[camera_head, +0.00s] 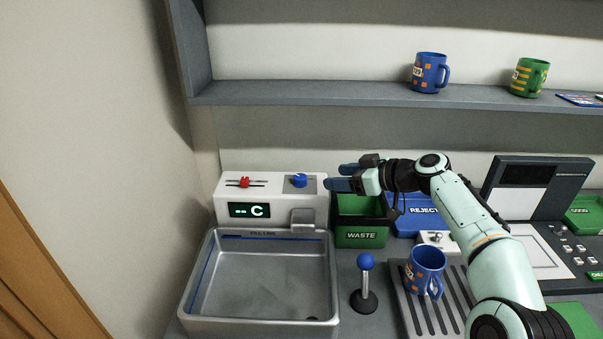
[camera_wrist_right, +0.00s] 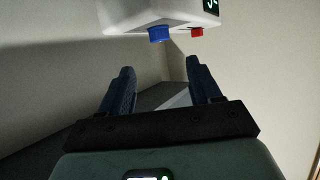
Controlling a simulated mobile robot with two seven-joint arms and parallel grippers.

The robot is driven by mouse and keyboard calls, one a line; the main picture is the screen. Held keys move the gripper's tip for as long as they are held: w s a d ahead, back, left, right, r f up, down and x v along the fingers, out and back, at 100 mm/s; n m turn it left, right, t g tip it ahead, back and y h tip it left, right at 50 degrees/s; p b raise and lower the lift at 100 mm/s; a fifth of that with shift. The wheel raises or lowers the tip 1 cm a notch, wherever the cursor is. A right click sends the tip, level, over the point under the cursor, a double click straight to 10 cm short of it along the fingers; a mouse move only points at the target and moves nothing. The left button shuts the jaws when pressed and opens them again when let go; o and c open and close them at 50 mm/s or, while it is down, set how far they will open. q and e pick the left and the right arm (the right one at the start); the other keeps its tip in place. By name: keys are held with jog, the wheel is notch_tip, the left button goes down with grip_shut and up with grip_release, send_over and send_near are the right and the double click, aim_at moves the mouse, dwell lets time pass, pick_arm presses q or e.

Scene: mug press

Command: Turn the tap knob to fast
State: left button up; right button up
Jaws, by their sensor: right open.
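The tap unit (camera_head: 228,190) is a white box behind the metal sink, with a dark display (camera_head: 250,210) reading "-- C" in green. On its top are a blue knob (camera_head: 299,180) at the right and a red slider (camera_head: 244,182) at the left. I cannot read the marks around the knob. My right gripper (camera_head: 335,177) is open and empty, just right of the blue knob and apart from it. In the right wrist view, the blue knob (camera_wrist_right: 159,34) and red slider (camera_wrist_right: 197,32) show beyond the open fingers (camera_wrist_right: 160,72). My left gripper is not in view.
The metal sink (camera_head: 190,300) stands in front of the tap unit. A green WASTE bin (camera_head: 361,238) and blue REJECT bin (camera_head: 405,226) are below my right arm. A blue-topped lever (camera_head: 366,262) and a blue mug (camera_head: 424,268) stand nearer. A shelf (camera_head: 330,93) runs above.

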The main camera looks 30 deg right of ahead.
aim_at(302, 177)
jog(key=p+x, duration=0.3)
jog(key=x, duration=0.7)
jog(key=shift+x, duration=0.8)
jog(key=shift+d, duration=0.1)
jog(key=c, duration=1)
